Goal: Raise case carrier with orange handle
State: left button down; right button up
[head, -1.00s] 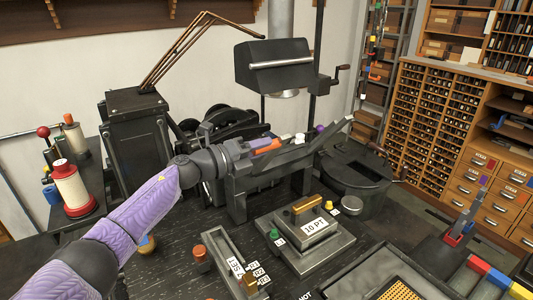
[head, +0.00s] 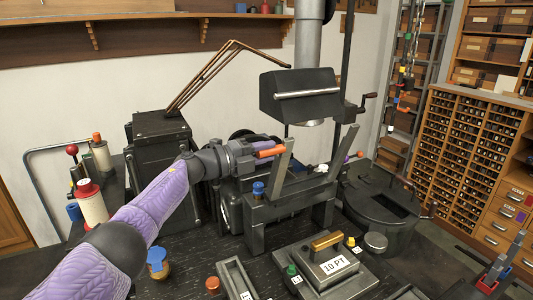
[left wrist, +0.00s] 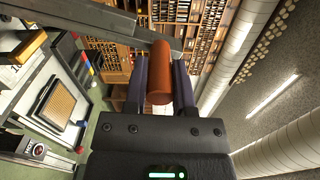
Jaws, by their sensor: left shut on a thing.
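The orange handle (head: 271,152) shows in the head view at the end of a grey bar of the case carrier (head: 284,163), which stands steeply tilted above a dark frame. My left gripper (head: 262,150) reaches in from the left and is shut on the handle. In the left wrist view the orange handle (left wrist: 159,72) sits between the two dark fingers, and a grey bar (left wrist: 90,18) runs from it to the upper left. The fingers hide part of the handle. My right gripper is not in view.
The dark frame (head: 285,208) carries a blue-topped knob (head: 258,188). A dark hooded machine (head: 300,95) hangs behind. A 10 PT block (head: 328,264) lies in front, and a round pot (head: 385,205) stands to the right. A red-and-cream spool (head: 92,205) is at left.

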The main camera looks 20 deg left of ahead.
pick_arm(q)
jog(key=shift+a+r, duration=0.1)
jog(key=shift+r, duration=0.1)
jog(key=shift+c, duration=2.2)
grip_release()
jog(key=shift+w+f, duration=0.1)
jog(key=shift+w, duration=0.05)
jog(key=v, duration=1)
jog(key=shift+b, duration=0.35)
